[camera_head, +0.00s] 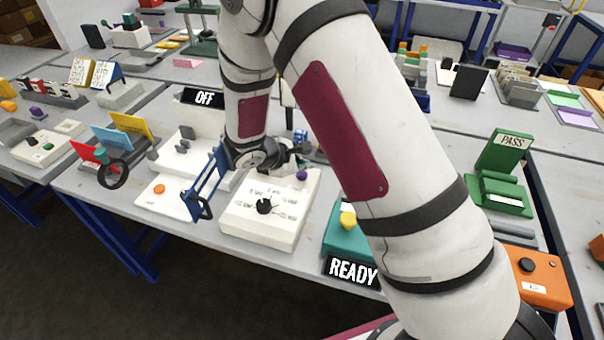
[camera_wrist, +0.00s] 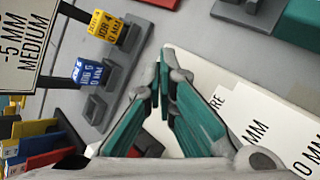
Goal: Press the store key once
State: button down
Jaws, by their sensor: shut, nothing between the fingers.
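A white panel (camera_head: 262,228) with a black dial (camera_head: 264,206) and printed settings sits on the table. A purple button (camera_head: 302,175) stands at its far right corner; I cannot read a store label on it. My gripper (camera_head: 300,161) is just above and behind this corner, mostly behind my wrist. In the wrist view my gripper (camera_wrist: 162,60) is shut and empty, with teal finger pads. The white panel (camera_wrist: 185,75) lies under it, with "RE" and "MM" print partly hidden by the fingers. No key shows in the wrist view.
A white machine with an OFF sign (camera_head: 204,98) stands left of my wrist, and a blue frame (camera_head: 207,185) stands in front. A teal box with a yellow button (camera_head: 348,220) and a READY sign (camera_head: 352,272) is at right. Small yellow (camera_wrist: 103,27) and blue (camera_wrist: 88,72) blocks stand beyond the panel.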

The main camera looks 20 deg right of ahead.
aim_at(303, 176)
jog(key=shift+r, duration=0.1)
jog(key=shift+r+p, duration=1.1)
jog(key=shift+r, duration=1.35)
